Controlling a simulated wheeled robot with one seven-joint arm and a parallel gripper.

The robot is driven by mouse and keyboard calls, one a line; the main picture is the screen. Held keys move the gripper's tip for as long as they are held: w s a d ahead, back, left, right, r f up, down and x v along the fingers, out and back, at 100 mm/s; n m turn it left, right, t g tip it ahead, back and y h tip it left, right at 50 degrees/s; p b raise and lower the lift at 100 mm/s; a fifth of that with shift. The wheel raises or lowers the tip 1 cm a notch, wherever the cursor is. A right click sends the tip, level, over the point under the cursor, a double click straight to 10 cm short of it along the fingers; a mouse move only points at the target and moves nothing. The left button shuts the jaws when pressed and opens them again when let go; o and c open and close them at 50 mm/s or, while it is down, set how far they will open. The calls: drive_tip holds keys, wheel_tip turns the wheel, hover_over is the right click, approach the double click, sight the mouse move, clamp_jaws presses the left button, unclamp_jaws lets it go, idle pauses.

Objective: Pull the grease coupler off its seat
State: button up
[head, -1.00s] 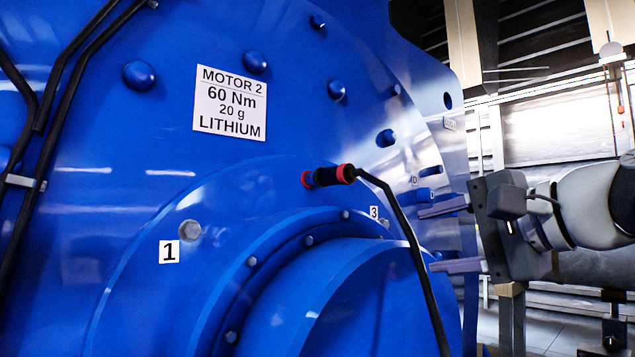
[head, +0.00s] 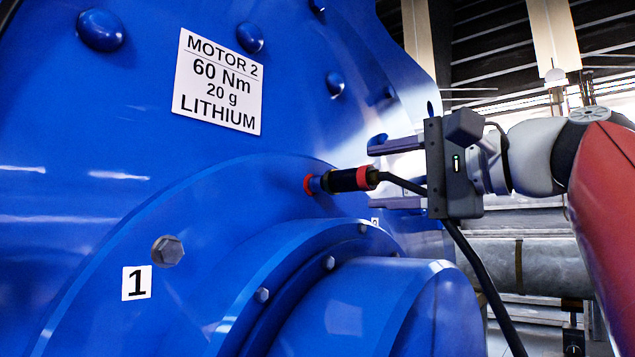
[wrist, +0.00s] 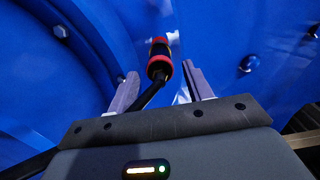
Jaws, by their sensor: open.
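The grease coupler (head: 345,180) is a black cylinder with a red collar at its hose end. It sits on its red-ringed seat (head: 308,184) on the blue motor face, and a black hose (head: 475,265) runs from its outer end. My gripper (head: 378,173) is open just to the right of the coupler, pointing at the motor, with one finger above the hose end and one below. In the wrist view the coupler (wrist: 159,62) shows just beyond and between the two fingertips (wrist: 160,78). The hose passes between the fingers. I cannot see finger contact.
The blue motor housing (head: 240,190) fills the left and middle, with bolt heads standing out. A white plate (head: 218,82) reads MOTOR 2, 60 Nm, 20 g, LITHIUM. A bolt (head: 167,250) stands above label 1 (head: 136,283). The round hub (head: 380,310) bulges out below the coupler.

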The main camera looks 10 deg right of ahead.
sight(348, 184)
drive_tip(key=shift+x, duration=4.2)
drive_tip(key=shift+w+a+f+p, duration=0.1)
drive_tip(key=shift+w+f+p, duration=0.05)
drive_tip(key=shift+p, duration=0.25)
drive_tip(key=shift+c, duration=0.3)
clamp_jaws()
drive_tip(key=shift+s+d+f, duration=0.15)
drive_tip(key=shift+s+d, duration=0.1)
drive_tip(key=shift+s, duration=0.1)
drive_tip(key=shift+v, duration=2.5)
